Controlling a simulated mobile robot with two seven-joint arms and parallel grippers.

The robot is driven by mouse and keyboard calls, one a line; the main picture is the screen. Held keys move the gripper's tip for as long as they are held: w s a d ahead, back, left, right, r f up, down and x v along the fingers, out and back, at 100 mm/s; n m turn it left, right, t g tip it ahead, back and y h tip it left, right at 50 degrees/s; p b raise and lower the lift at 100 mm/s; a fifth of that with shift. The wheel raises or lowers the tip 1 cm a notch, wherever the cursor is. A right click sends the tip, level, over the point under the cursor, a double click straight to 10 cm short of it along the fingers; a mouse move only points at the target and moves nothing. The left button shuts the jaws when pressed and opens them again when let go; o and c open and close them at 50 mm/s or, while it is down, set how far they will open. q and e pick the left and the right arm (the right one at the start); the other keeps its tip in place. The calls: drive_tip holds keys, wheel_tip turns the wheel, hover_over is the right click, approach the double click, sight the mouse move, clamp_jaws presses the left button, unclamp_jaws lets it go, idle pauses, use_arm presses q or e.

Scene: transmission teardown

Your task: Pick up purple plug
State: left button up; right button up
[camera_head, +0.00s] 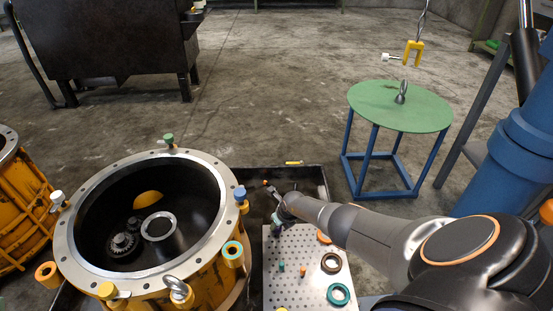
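I cannot make out a clearly purple plug. A blue-violet plug (240,193) stands upright on the right side of the flange of the yellow transmission housing (198,291). My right arm comes in from the right, and my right gripper (269,188) is over the dark tray, a little right of that plug and apart from it. The gripper is small and dark here; I cannot tell whether its fingers are open or shut. A small orange spot shows at its tip. My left gripper is not in view.
Other plugs stand around the flange: green (168,139), white (58,198) and yellow (107,290). A perforated plate (284,252) holds rings and small plugs. The dark tray (308,178) lies behind it. A green-topped table (372,101) stands farther back.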

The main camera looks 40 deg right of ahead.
clamp_jaws()
drive_tip(key=shift+r, duration=0.1)
idle(0.3)
